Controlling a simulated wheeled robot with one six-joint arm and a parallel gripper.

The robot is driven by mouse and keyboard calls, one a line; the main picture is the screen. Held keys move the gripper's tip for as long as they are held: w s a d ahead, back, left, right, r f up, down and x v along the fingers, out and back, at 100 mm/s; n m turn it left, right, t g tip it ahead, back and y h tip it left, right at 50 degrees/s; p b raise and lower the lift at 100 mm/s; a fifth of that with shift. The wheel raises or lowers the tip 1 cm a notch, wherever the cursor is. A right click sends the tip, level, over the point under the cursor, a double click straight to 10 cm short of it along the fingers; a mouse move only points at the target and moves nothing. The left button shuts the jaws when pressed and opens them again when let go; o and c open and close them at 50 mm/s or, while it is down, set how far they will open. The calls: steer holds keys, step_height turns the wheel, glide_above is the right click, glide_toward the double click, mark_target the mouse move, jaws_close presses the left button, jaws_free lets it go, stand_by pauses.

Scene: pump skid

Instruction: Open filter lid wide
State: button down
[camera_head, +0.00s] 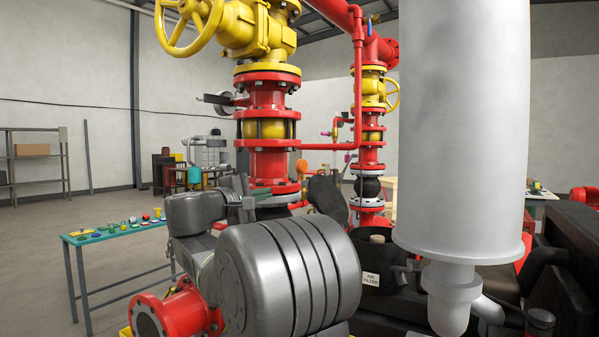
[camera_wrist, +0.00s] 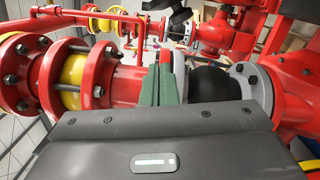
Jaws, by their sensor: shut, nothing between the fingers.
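The black air filter housing (camera_head: 376,300) stands at the lower centre right of the head view, with a pale "AIR FILTER" label on its front. A tan filter element (camera_head: 377,239) shows in its open top. A dark upright piece (camera_head: 327,196) at its back left looks like the raised lid; how far it is swung open is hard to tell. My gripper (camera_head: 262,193) is left of that piece, in front of the red pipe stack, apart from the housing. In the wrist view its green fingers (camera_wrist: 163,78) are together and empty.
A large light grey cylinder (camera_head: 463,120) hangs close on the right and hides part of the housing's surroundings. Red flanged pipes with yellow valves (camera_head: 267,130) rise behind my gripper.

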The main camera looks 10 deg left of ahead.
steer(key=p+x, duration=0.3)
steer(key=x, duration=0.7)
steer(key=shift+w+r, duration=0.1)
steer(key=shift+w, duration=0.05)
steer(key=d, duration=0.2)
steer(key=s+d+p, duration=0.1)
steer(key=shift+d+r, duration=0.25)
steer(key=shift+r, duration=0.05)
